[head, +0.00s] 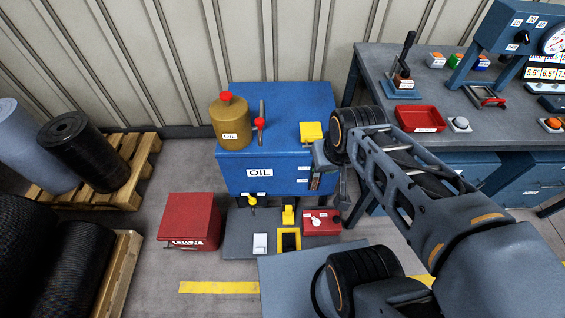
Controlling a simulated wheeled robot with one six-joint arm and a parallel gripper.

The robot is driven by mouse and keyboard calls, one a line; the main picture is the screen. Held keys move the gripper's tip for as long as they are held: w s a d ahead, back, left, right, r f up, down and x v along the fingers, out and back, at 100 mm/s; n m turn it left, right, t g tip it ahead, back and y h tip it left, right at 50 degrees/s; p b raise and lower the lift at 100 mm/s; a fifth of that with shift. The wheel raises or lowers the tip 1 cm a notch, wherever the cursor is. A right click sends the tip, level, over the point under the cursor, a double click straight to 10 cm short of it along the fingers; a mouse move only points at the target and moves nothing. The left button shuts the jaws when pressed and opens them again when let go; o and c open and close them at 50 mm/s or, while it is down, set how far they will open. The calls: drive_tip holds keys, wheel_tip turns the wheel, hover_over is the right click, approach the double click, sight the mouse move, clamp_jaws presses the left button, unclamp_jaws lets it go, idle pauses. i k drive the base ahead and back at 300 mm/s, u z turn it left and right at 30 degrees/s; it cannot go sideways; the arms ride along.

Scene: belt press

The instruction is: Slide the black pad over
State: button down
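A small black pad (290,241) lies in a yellow frame (289,251) on a dark grey plate (238,240) on the floor, in front of the blue oil cabinet. A yellow part (289,215) stands just behind it. My gripper (329,188) hangs at the cabinet's right front corner, to the right of and above the pad, apart from it in the picture. Its two dark fingers look spread, with nothing seen between them. My arm hides part of the cabinet's right side.
A white switch (260,243) and a red box with a white knob (320,222) flank the pad. A red toolbox (191,221) stands left. The cabinet (262,172) carries a brown oil can (230,125). A grey workbench (372,68) stands right; pallets with rolls stand left.

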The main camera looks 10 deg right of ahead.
sight(288, 245)
drive_tip(key=u, duration=0.05)
drive_tip(key=k, duration=1.85)
drive_tip(key=z, duration=0.05)
drive_tip(key=i, duration=0.45)
